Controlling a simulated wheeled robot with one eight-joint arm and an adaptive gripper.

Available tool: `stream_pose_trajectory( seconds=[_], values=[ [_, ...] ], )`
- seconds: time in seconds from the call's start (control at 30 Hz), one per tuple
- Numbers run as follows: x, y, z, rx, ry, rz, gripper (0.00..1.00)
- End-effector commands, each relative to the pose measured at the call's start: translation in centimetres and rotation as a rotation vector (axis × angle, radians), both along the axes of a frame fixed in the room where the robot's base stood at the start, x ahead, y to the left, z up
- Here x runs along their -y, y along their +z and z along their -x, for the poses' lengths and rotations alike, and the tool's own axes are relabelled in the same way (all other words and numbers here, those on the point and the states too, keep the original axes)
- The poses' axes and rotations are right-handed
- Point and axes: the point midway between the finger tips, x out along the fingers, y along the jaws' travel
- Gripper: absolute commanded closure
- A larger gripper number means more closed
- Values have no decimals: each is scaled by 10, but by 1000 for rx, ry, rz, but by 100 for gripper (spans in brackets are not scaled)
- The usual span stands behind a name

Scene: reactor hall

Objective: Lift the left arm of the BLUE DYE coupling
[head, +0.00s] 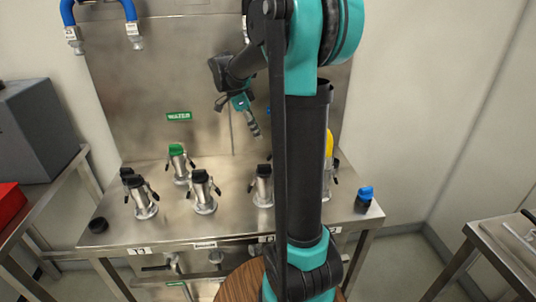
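No coupling in the head view carries a readable BLUE DYE label. A small blue patch (268,111) shows on the back panel beside my arm, too hidden to read. Several metal couplings with black side arms stand on the steel bench (235,222). One has a green cap (176,149) below the green WATER sign (179,116). A black-capped coupling (262,188) stands just left of my arm. A yellow-topped one (329,145) is mostly hidden behind my arm. My gripper (256,134) hangs above the bench, apart from the couplings; its finger opening is unclear.
Two more black-capped couplings (203,190) (143,196) stand at front left. A loose blue-and-black cap (364,199) sits at the right edge, a black cap (98,225) at the left. Blue hoses (128,10) hang upper left. A side table (507,246) stands right.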

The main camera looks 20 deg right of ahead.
Motion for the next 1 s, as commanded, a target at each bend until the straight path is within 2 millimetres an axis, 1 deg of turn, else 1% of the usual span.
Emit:
stream_pose_trajectory(
  seconds=[0.03, 0.3, 0.5, 0.7, 1.0],
  values=[
    [4, -10, 0, -1, -1, 0, 62],
    [25, -59, 5, 1, -1, -1, 62],
    [36, -89, 7, 1, -1, -1, 62],
    [43, -105, 8, 0, 1, -1, 62],
    [44, -108, 9, 0, 1, -1, 62]
  ],
)
